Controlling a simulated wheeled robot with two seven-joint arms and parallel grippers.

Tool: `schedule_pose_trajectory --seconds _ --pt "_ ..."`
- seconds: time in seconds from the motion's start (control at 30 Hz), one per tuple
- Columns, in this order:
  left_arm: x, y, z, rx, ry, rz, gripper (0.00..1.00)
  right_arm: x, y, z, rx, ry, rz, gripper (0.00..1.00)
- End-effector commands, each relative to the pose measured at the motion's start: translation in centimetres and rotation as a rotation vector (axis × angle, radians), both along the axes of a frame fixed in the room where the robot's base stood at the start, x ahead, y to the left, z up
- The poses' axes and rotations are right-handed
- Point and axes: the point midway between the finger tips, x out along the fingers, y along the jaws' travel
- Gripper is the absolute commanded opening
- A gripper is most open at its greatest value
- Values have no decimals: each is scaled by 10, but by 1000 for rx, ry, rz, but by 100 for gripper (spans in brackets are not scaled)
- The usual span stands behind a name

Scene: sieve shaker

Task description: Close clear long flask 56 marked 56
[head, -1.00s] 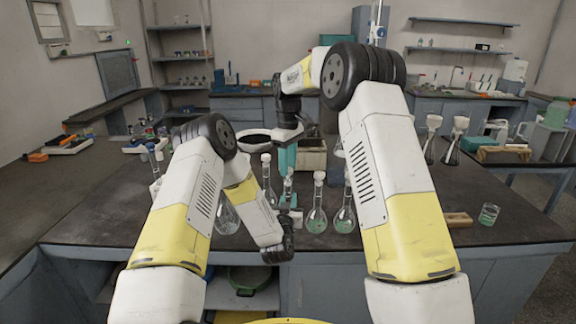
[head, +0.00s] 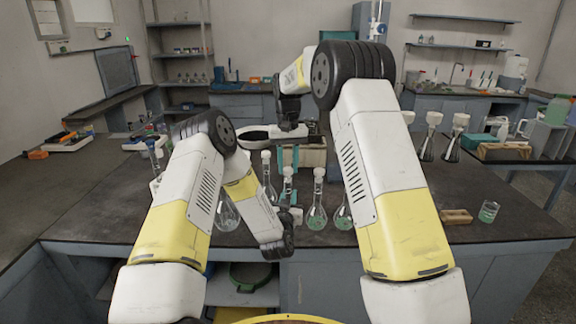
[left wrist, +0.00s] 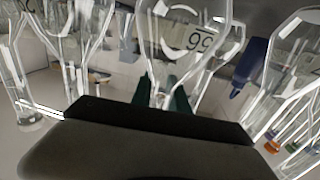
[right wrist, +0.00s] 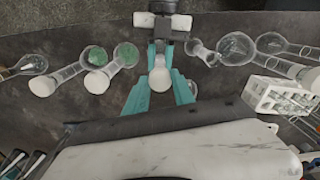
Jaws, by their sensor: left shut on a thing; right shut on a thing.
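The clear long flask marked 56 (left wrist: 185,25) shows in the left wrist view, its label upside down. My left gripper (left wrist: 163,92) is shut on this flask, with teal fingers on both sides of its neck. In the head view the held flask (head: 288,183) stands among other flasks above the bench. My right gripper (right wrist: 159,50) is shut on a white round stopper (right wrist: 160,79), which lies between its teal fingers in line with the flask neck. Whether the stopper sits fully in the mouth cannot be told. In the head view the right gripper (head: 289,156) is above the flask.
Other stoppered flasks stand close by on both sides, such as a green-filled one (head: 317,215). A white tube rack (right wrist: 285,97) is near. A wooden block (head: 456,216) and a beaker (head: 488,212) stand at the right on the dark bench (head: 400,245).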

Motion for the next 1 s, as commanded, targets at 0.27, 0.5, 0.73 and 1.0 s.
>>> schedule_pose_trajectory --seconds 0.27,0.5,0.73,1.0 --pt "0 0 0 0 0 0 0 0 1 0 -1 -3 -682 0" --pt "0 0 0 0 0 0 0 1 1 -1 -1 -3 -1282 0" --pt "0 0 0 0 0 -1 0 1 1 -1 2 -2 -1660 0" --pt "0 0 0 0 0 -1 0 1 1 -1 1 -1 -1653 52"
